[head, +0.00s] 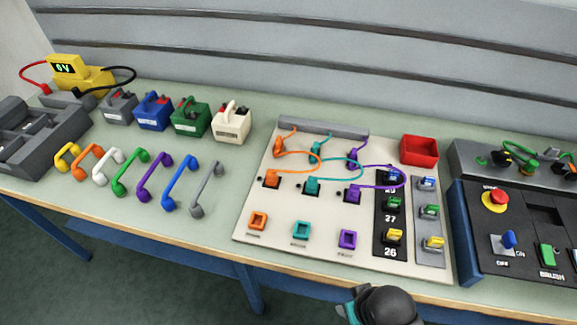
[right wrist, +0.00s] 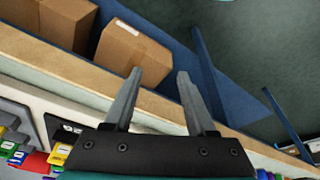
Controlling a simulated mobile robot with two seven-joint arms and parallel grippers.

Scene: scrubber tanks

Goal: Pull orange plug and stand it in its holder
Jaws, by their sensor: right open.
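The orange plug (head: 271,180) sits in a dark socket on the left of the cream board, with an orange cable looping up from it. A second orange piece (head: 279,147) is above it near the grey bar. The orange square holder (head: 257,221) is below, near the board's front edge, and looks empty. My right gripper (right wrist: 159,76) is open with nothing between its fingers. In the head view only a dark rounded part of my arm shows at the bottom, apart from the plug. My left gripper is not in view.
Teal (head: 312,186) and purple (head: 352,194) plugs with cables stand right of the orange one. A red bin (head: 419,150) is behind right. Coloured handles and batteries lie left. In the wrist view, cardboard boxes (right wrist: 132,53) sit on a shelf.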

